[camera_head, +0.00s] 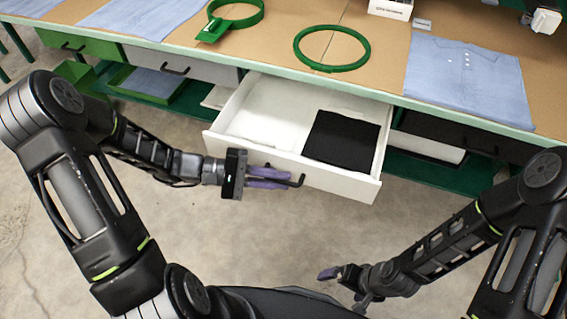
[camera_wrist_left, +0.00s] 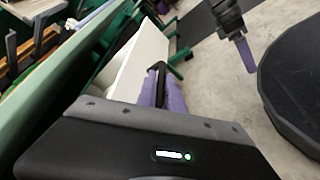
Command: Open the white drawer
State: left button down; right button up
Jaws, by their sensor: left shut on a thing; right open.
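The white drawer (camera_head: 225,118) is pulled out from under the workbench in the head view. White material and a folded black cloth (camera_head: 341,142) lie inside it. My left gripper (camera_head: 285,178) is at the drawer front, its purple fingers shut on the black drawer handle (camera_head: 298,181). In the left wrist view the white drawer (camera_wrist_left: 140,65) shows beyond the gripper, with the purple fingers (camera_wrist_left: 167,90) at the dark handle. My right gripper (camera_head: 335,273) is open and empty, low over the floor and apart from the drawer.
The workbench (camera_head: 300,20) holds a green hoop (camera_head: 332,48), another green ring (camera_head: 236,15) and blue shirts (camera_head: 463,80). A green drawer (camera_head: 80,43), a grey drawer (camera_head: 180,65) and a dark drawer (camera_head: 450,133) sit beside the white one. The floor in front is clear.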

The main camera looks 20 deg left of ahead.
pick_arm(q)
jog(key=shift+s+a+f, duration=0.1)
jog(key=shift+s, duration=0.65)
jog(key=c, duration=1.8)
grip_release()
jog(key=shift+o, duration=0.2)
jog(key=v, duration=0.8)
jog(key=shift+p, duration=0.3)
